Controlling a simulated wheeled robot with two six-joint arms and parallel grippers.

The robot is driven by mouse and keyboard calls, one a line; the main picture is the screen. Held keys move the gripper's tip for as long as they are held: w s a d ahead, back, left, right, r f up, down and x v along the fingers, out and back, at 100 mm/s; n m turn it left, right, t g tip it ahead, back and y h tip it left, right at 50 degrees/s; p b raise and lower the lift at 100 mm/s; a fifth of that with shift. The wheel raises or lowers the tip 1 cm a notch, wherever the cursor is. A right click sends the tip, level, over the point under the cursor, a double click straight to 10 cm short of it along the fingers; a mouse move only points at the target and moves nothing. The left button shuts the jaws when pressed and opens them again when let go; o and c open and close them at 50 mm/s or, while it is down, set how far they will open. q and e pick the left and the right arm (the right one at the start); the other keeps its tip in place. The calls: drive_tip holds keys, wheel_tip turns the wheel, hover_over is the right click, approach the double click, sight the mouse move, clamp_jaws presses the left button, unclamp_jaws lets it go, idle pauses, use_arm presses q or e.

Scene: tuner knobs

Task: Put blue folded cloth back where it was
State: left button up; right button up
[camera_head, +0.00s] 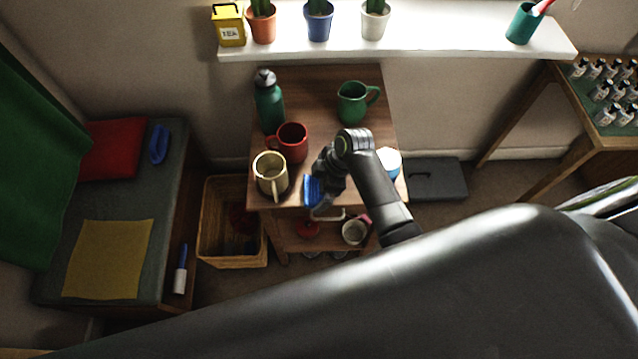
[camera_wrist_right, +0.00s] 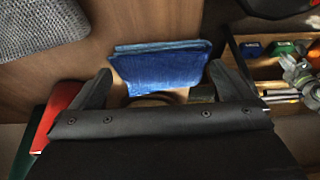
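The blue folded cloth (camera_head: 312,190) shows in the head view at the front edge of the wooden table (camera_head: 318,82), beside my right gripper (camera_head: 322,192), which partly covers it. In the right wrist view the cloth (camera_wrist_right: 160,68) is flat and layered and spans the space between the two fingertips of my right gripper (camera_wrist_right: 160,72). The fingers are wide apart, one at each side edge of the cloth, and appear to hold it. Whether the cloth also touches the table is hidden. My left gripper is not in view.
A tan mug (camera_head: 270,175), a red mug (camera_head: 292,142), a green bottle (camera_head: 269,101) and a green jug (camera_head: 352,102) stand on the table. A wicker basket (camera_head: 218,262) is left of it. A bench (camera_head: 80,204) carries a yellow cloth (camera_head: 108,258) and a blue item (camera_head: 158,144).

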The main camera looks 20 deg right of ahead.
drive_tip(key=v, duration=1.2)
drive_tip(key=shift+p, duration=0.35)
drive_tip(key=shift+s, duration=0.15)
